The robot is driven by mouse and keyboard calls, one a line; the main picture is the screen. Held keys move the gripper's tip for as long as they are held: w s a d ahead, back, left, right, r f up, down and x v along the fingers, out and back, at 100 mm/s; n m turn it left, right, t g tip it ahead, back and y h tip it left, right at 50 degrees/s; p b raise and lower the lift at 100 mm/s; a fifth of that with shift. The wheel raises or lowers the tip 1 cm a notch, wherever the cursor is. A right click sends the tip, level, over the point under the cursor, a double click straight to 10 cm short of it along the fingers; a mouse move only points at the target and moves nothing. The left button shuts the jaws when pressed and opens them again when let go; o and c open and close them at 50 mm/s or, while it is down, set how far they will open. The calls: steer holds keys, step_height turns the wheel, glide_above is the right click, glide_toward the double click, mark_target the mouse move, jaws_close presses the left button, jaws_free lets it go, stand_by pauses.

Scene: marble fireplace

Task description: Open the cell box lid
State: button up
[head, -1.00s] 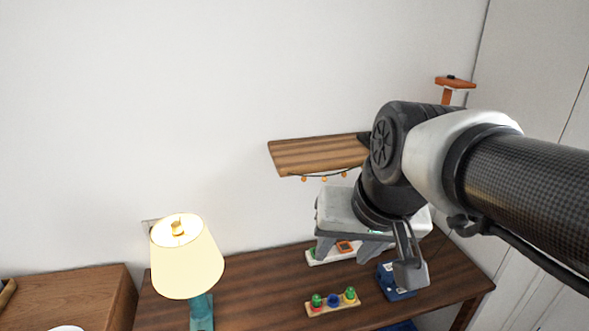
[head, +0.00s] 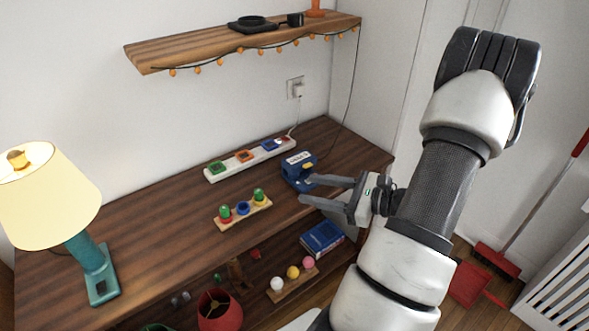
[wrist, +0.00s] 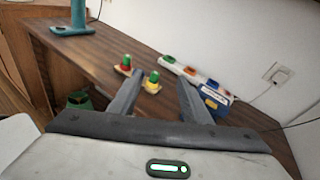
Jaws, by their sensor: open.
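The cell box appears to be the small blue box (head: 293,176) with a pale label on its top, at the right end of the wooden table. It also shows in the wrist view (wrist: 222,100), just beyond and right of the right finger. Its top looks closed, but the lid's edge is too small to make out. My gripper (head: 306,189) is open and empty, its fingers pointing left over the table's front right. The upper fingertip overlaps the box's near right side in the head view; I cannot tell whether they touch. The wrist view shows both fingers (wrist: 160,78) apart.
A white strip (head: 222,172) with coloured squares lies behind the box. A wooden holder (head: 232,222) with red, blue and green pieces stands to the left. A teal lamp (head: 90,262) stands far left. A shelf (head: 190,52) with hanging lights is above.

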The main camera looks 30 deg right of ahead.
steer(key=s+d+f+m+t+h+b, duration=0.2)
steer(key=s+d+f+m+t+h, duration=0.2)
steer(key=d+f+m+h, duration=0.45)
steer(key=n+y+b, duration=0.1)
steer(key=y, duration=0.1)
glide_toward(301, 163)
steer(key=w, duration=0.5)
steer(key=shift+d+f, duration=0.25)
jaws_close()
